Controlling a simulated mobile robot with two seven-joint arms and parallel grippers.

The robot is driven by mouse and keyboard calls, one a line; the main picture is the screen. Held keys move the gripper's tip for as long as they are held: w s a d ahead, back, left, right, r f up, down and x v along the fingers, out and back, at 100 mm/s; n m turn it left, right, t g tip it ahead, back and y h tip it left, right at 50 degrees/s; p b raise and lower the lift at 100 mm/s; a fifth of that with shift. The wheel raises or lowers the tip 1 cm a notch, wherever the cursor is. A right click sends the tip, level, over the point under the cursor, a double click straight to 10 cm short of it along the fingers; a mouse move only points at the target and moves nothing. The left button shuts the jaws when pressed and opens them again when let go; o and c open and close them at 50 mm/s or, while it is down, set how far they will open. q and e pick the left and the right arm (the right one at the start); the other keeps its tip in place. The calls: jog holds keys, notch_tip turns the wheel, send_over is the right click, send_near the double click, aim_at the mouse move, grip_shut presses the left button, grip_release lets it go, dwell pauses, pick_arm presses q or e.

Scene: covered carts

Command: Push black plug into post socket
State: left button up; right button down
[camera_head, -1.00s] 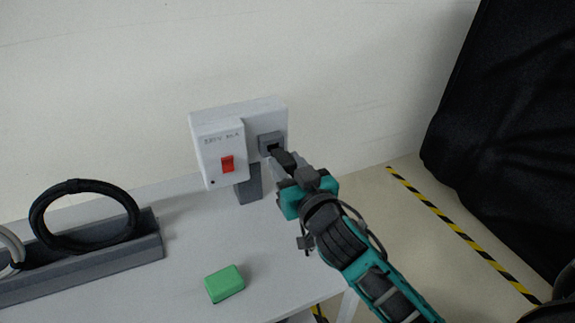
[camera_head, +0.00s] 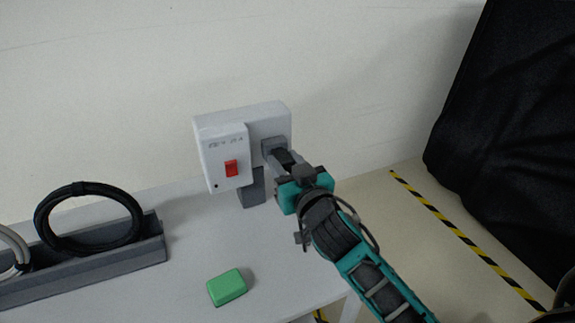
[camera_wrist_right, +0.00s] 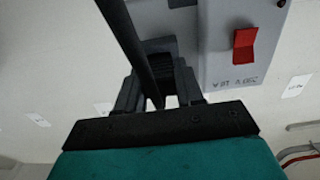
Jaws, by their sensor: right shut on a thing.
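The post socket (camera_head: 270,146) is a dark grey block on the face of a pale box (camera_head: 222,128) with a red switch (camera_head: 231,168). My right gripper (camera_head: 281,159) is shut on the black plug (camera_head: 285,156), right at the socket's front. In the right wrist view the ribbed plug (camera_wrist_right: 160,66) sits between the two grey fingers of the gripper (camera_wrist_right: 158,92), against the dark socket. A black cable (camera_wrist_right: 128,42) crosses in front of it. The fingers hide the contact, so I cannot tell how deep the plug sits. My left gripper is out of view.
The box stands on a grey post (camera_head: 252,188) on the white table (camera_head: 190,245). A green block (camera_head: 227,287) lies near the front. A black cable coil (camera_head: 88,245) stands in a grey rack (camera_head: 90,272) at the left. A black cover hangs at the right.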

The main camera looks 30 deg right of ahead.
jog(key=shift+w, duration=0.55)
jog(key=c, duration=0.6)
grip_release()
jog(key=shift+c, duration=0.2)
jog(key=shift+s, duration=0.1)
jog(key=s+b, duration=0.1)
jog(key=s, duration=1.1)
jog(key=shift+s+a, duration=0.35)
jog(key=shift+s, duration=0.05)
